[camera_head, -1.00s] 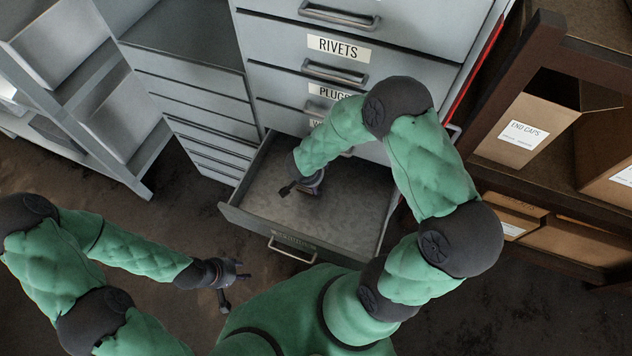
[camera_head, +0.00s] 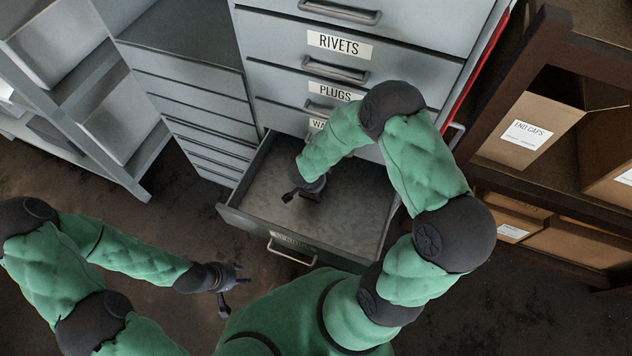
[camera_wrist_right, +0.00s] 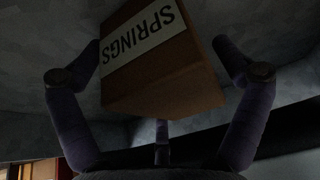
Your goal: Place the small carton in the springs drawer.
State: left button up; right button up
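The small carton (camera_wrist_right: 165,70) is brown with a white label reading SPRINGS. In the right wrist view it lies tilted between the spread fingers of my right gripper (camera_wrist_right: 160,65), with narrow gaps beside it. A grey floor is behind it. In the head view, my right gripper (camera_head: 303,196) is down inside the pulled-out drawer (camera_head: 350,205), hiding the carton. The drawer's front label is too dim to read surely. My left gripper (camera_head: 235,290) is open and empty, left of and below the drawer.
Drawers labelled RIVETS (camera_head: 338,45) and PLUGS (camera_head: 332,92) are shut above the open drawer. A brown shelf with an END CAPS box (camera_head: 527,130) stands at right. A grey rack (camera_head: 95,120) stands at left. Much of the drawer floor is bare.

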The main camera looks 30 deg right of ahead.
jog(key=shift+r, duration=0.1)
jog(key=shift+r+p, duration=0.1)
jog(key=shift+p, duration=0.2)
jog(key=p+v, duration=0.3)
jog(key=v, duration=0.9)
jog(key=shift+d+p, duration=0.1)
jog(key=shift+p, duration=0.3)
